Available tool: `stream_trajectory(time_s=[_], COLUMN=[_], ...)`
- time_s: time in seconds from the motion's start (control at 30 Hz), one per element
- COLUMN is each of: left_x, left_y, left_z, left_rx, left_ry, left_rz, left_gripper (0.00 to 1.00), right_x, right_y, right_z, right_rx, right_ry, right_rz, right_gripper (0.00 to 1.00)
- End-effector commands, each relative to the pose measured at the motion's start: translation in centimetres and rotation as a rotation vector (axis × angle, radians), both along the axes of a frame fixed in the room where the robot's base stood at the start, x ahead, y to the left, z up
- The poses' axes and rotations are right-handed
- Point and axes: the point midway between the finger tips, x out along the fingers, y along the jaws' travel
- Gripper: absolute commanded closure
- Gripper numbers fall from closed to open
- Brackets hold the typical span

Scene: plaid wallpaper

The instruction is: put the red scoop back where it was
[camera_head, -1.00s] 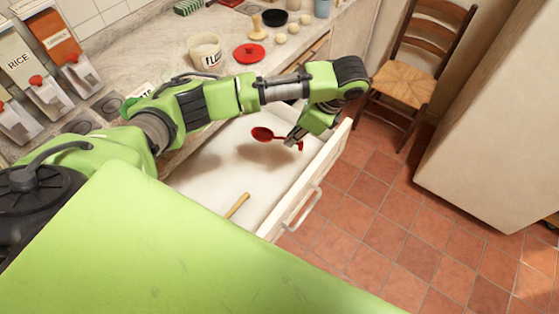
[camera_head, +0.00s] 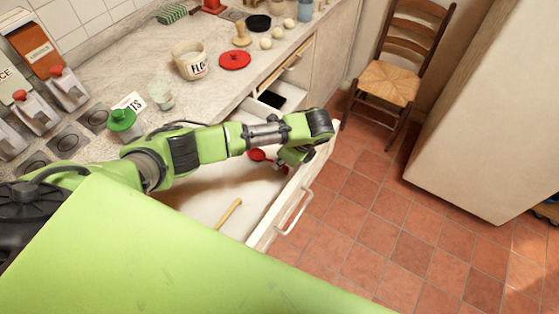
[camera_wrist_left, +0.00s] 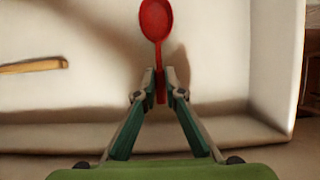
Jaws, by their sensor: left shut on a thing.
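The red scoop (camera_head: 258,155) is over or in the open white drawer (camera_head: 262,223), close to the drawer's front panel. My left gripper (camera_head: 284,164) is shut on its handle. In the left wrist view, the scoop (camera_wrist_left: 156,20) points away from the gripper (camera_wrist_left: 161,84), its bowl over the pale drawer floor. I cannot tell whether the scoop touches the floor. The forearm covers part of the drawer's far side. My right gripper is not in view.
A wooden-handled tool (camera_head: 229,213) lies in the drawer; its handle also shows in the left wrist view (camera_wrist_left: 32,65). The flour jar (camera_head: 190,62) stands open on the counter beside a red lid (camera_head: 235,60). A chair (camera_head: 392,80) stands beyond on the tiled floor.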

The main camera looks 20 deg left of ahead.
Motion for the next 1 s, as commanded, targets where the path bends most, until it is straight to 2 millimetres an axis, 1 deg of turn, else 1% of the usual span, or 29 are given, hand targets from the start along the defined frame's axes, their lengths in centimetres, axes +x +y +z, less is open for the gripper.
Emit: stream_trajectory(time_s=[0.33, 0.4, 0.43, 0.73, 0.83, 0.93, 1.0], left_x=[0.0, 0.0, 0.0, 0.0, 0.1, 0.0, 0.0], left_y=[0.0, 0.0, 0.0, 0.0, -0.1, -0.6, -1.1], left_z=[-0.4, -0.4, -0.4, -0.4, 0.0, 1.0, 2.2], left_rx=[0.001, 0.001, 0.001, 0.001, -0.001, -0.002, -0.004], left_ry=[-0.001, -0.001, -0.001, -0.001, -0.002, -0.003, -0.005], left_rz=[0.001, 0.001, 0.001, 0.001, 0.0, 0.0, -0.001], left_gripper=[1.0, 0.77, 0.74, 0.74, 0.74, 0.74, 0.74], right_x=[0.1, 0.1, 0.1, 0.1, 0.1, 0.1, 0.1], right_y=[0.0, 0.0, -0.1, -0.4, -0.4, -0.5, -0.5], right_z=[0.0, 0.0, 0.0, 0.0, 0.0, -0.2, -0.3], right_rx=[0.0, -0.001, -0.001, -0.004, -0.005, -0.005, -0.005], right_ry=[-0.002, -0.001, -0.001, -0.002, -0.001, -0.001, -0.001], right_rz=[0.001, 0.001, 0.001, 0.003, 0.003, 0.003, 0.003], right_gripper=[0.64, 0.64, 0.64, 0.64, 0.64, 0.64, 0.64])
